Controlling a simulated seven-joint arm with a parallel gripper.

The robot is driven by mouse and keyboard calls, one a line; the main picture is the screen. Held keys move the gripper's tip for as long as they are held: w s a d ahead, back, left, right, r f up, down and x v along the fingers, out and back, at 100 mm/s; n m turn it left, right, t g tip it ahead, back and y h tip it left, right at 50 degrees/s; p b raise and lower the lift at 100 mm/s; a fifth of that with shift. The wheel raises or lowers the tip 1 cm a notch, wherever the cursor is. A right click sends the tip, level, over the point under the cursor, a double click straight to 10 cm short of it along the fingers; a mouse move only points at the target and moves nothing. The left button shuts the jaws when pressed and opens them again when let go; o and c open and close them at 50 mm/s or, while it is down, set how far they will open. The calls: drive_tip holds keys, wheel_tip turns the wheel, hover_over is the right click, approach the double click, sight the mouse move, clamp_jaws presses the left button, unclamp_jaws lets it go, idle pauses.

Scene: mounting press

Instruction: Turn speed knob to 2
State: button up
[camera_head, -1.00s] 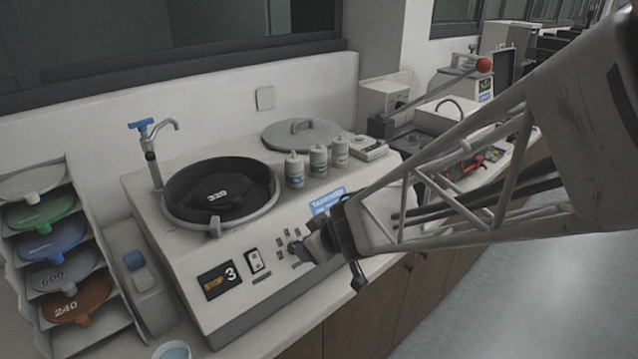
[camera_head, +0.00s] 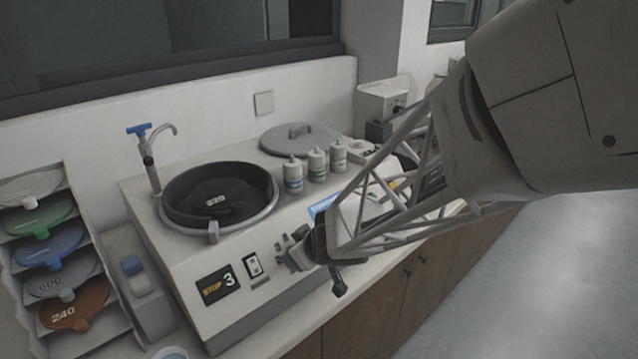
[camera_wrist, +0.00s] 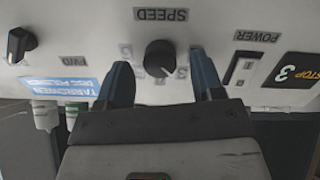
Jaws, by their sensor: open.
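The speed knob (camera_wrist: 160,60) is a round black knob with a light pointer mark, under the SPEED label (camera_wrist: 161,14), which appears upside down in the wrist view. Its pointer slants toward the lower right there; the numbers around it are partly hidden and hard to read. My gripper (camera_wrist: 163,84) is open, with one finger on each side of the knob and a visible gap to it. In the head view my gripper (camera_head: 290,262) is at the machine's front panel and hides the knob. The display (camera_head: 216,284) reads STOP 3.
A POWER switch (camera_wrist: 243,68) lies close to one finger, and another black knob (camera_wrist: 19,45) is farther left in the wrist view. The polishing bowl (camera_head: 219,195) and several bottles (camera_head: 316,163) stand above the panel. A disc rack (camera_head: 62,262) is at left.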

drive_tip(key=shift+w+a+f, duration=0.35)
drive_tip(key=shift+f, duration=0.1)
drive_tip(key=c, duration=0.9)
